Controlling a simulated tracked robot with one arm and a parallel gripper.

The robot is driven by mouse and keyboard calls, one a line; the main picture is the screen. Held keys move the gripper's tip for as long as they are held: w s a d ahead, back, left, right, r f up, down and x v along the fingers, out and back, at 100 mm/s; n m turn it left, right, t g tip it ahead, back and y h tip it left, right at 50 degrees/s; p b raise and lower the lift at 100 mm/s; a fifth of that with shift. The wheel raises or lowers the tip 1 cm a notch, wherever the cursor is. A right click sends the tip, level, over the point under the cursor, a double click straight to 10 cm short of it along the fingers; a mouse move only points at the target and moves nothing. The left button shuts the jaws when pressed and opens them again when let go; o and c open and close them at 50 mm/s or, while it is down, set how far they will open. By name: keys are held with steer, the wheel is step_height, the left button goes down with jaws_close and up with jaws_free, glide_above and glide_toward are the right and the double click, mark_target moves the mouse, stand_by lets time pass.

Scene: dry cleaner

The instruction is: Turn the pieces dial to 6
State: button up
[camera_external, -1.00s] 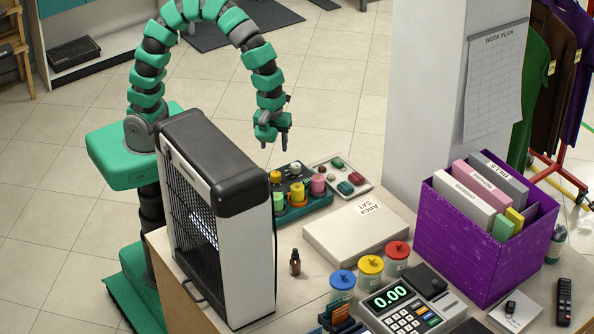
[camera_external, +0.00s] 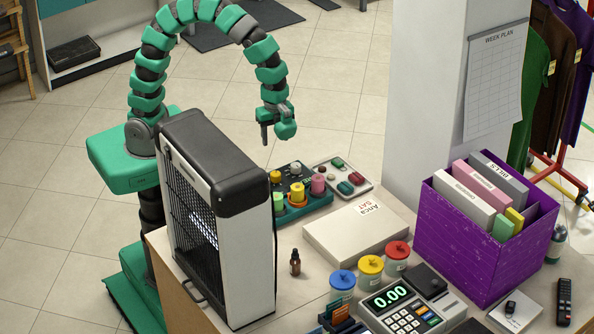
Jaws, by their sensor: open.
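My gripper (camera_external: 273,137) is open and empty, pointing down in the air. In the picture it appears just above the panel, apart from the knobs.
A tall black-and-white heater-like unit (camera_external: 240,250) stands left of the panel. A tray of coloured pieces (camera_external: 360,193) lies right of it.

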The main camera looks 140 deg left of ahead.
mark_target(276, 173)
steer(key=f+n, duration=0.1)
steer(key=f, duration=0.3)
steer(key=f+n, duration=0.1)
steer(key=f, duration=0.4)
steer(key=f+n, duration=0.2)
steer(key=f, duration=0.2)
steer(key=shift+w+d+f, duration=0.2)
steer(key=shift+w+f, duration=0.05)
steer(key=shift+f, duration=0.15)
